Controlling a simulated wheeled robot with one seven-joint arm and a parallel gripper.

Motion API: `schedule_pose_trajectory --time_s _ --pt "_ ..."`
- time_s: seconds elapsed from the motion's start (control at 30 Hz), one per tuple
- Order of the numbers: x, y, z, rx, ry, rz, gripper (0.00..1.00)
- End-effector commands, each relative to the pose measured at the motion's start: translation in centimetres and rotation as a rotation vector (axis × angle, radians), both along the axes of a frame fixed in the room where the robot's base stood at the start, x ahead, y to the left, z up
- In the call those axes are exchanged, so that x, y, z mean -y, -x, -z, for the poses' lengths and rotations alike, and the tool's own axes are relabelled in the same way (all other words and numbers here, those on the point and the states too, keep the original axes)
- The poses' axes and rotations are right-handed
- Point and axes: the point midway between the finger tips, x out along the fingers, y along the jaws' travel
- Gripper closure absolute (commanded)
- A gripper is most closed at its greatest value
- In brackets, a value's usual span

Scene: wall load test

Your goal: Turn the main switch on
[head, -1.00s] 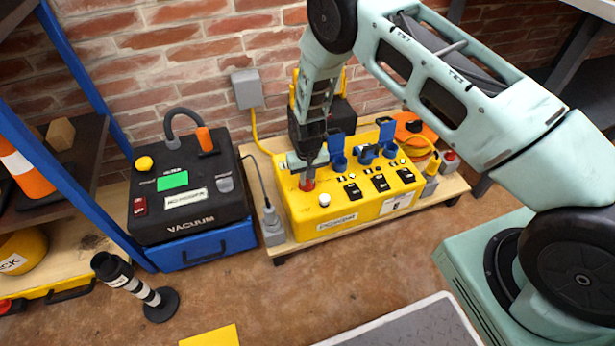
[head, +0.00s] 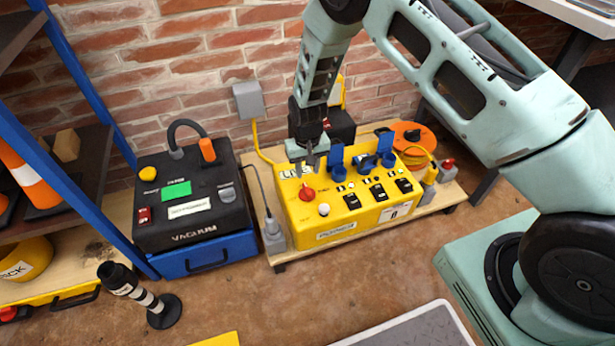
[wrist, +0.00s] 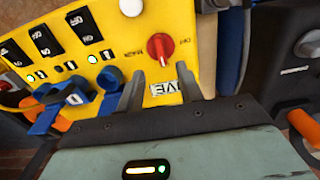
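The red rotary main switch (head: 306,193) sits on top of the yellow power box (head: 335,229), near its left end. In the wrist view the red knob (wrist: 160,48) has a white pointer line, with "MAIN" and another short label beside it. My gripper (head: 308,168) hangs just above and behind the knob, apart from it. Its fingers (wrist: 160,85) are open and empty, with the knob beyond their tips. A "LIVE" label (wrist: 166,88) shows partly between the fingers. Green lights (wrist: 92,59) glow near the black rocker switches (wrist: 42,40).
Blue socket covers (head: 336,155) stand up behind the rockers, close to my gripper's right. A white button (head: 323,210) is in front of the knob. A black vacuum unit (head: 191,200) stands left. An orange cable reel (head: 413,137) is at the right.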

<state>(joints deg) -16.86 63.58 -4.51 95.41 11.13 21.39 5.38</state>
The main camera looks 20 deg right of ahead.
Motion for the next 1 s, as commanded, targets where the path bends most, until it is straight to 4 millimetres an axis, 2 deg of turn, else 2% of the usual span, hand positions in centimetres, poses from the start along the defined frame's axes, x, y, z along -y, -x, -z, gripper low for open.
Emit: schedule_pose_trajectory --time_s 0.03,0.2,0.4,0.6,1.0 --pt "0.0 -0.1 -1.7 0.002 -0.001 0.000 0.64" --pt "0.0 -0.1 -5.3 0.002 -0.001 0.000 0.64" --pt "0.0 0.0 -7.8 0.001 -0.001 0.000 0.64" --pt "0.0 0.0 -8.5 -0.001 0.000 0.000 0.64" --pt "0.0 0.0 -8.5 -0.001 0.000 0.000 0.64"
